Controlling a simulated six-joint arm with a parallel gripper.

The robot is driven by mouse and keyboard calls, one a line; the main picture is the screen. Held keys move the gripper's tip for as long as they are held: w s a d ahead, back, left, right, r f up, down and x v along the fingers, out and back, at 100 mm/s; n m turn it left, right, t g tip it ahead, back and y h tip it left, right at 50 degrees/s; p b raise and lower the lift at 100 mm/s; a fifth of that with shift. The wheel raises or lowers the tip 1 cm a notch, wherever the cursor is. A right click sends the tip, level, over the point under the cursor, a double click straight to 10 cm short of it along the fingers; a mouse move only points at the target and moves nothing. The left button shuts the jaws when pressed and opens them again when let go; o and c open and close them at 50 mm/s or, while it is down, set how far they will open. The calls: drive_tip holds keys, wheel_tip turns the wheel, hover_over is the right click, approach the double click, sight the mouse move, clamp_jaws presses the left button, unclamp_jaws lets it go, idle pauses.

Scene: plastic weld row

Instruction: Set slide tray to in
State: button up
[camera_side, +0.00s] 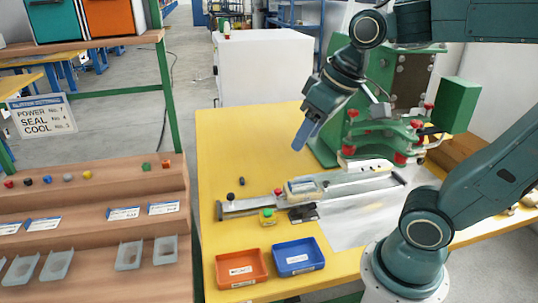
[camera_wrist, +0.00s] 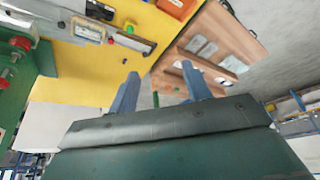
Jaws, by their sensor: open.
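The slide tray (camera_side: 302,187) is a pale carriage with a light part in it, sitting about midway along a long grey rail (camera_side: 362,187). The rail runs from a dark knob (camera_side: 230,197) at its left end toward the green press at right. My gripper (camera_side: 303,140) is above and behind the rail, apart from the tray, with its blue fingers pointing down. In the wrist view my gripper (camera_wrist: 160,70) has its two fingers spread with nothing between them. The tray (camera_wrist: 88,30) shows there at upper left, away from the fingers.
A green press (camera_side: 385,130) with red knobs stands at right behind the rail. A yellow box with a green button (camera_side: 267,215) sits in front of the rail. Orange (camera_side: 241,268) and blue (camera_side: 298,257) bins stand at the front. The yellow table (camera_side: 235,140) is clear at back left.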

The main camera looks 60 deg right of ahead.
drive_tip(key=w+d+f+m+g, duration=0.1)
drive_tip(key=w+d+f, duration=0.15)
drive_tip(key=w, duration=0.65)
drive_tip(key=w+d+f+g, duration=0.1)
drive_tip(key=w+d+f, duration=0.15)
drive_tip(key=w, duration=0.65)
drive_tip(key=w+d+f+g+y, duration=0.1)
drive_tip(key=w+d+f, duration=0.3)
drive_tip(key=f, duration=0.4)
drive_tip(key=w+d+f+m+g+y, duration=0.1)
drive_tip(key=w+d+f, duration=0.3)
drive_tip(key=w+f, duration=0.3)
drive_tip(key=shift+d+f, duration=0.15)
drive_tip(key=shift+f, duration=0.25)
drive_tip(key=a+f, duration=0.1)
drive_tip(key=f, duration=0.8)
drive_tip(key=a+f, duration=0.1)
drive_tip(key=f, duration=0.3)
drive_tip(key=shift+w+a+f, duration=0.25)
drive_tip(key=shift+a+f, duration=0.05)
drive_tip(key=shift+a, duration=0.05)
drive_tip(key=shift+c, duration=0.2)
drive_tip(key=shift+d, duration=0.1)
clamp_jaws()
